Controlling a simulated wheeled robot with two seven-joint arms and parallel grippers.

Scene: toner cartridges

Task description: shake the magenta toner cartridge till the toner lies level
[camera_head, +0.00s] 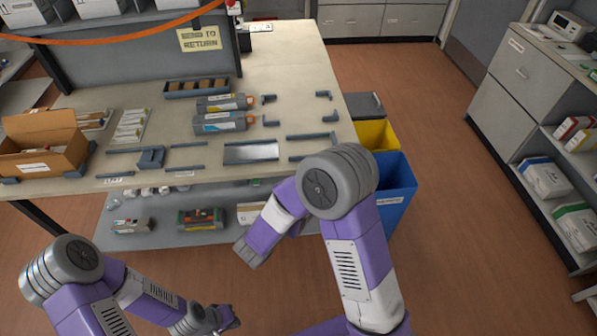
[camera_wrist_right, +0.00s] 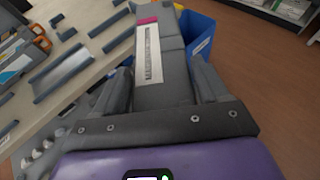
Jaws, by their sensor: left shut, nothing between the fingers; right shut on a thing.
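The magenta toner cartridge (camera_wrist_right: 175,62) is a long grey body with a white printed label and a magenta patch near its far end. It shows in the right wrist view, running away from the camera. My right gripper (camera_wrist_right: 163,80) is shut on it, one finger along each side. In the head view I cannot make out this cartridge or the right fingers; my right arm covers much of that area. The toner inside cannot be seen. My left gripper (camera_head: 228,318) is shut and empty, low in the head view, in front of the table and apart from it.
Two grey cartridges, one with a blue label (camera_head: 220,122) and one behind it (camera_head: 222,103), lie on the table (camera_head: 285,60) among grey rails. A metal tray (camera_head: 251,152) is near the front edge. Blue (camera_head: 398,185) and yellow (camera_head: 376,134) bins stand at right. An open cardboard box (camera_head: 42,142) is at left.

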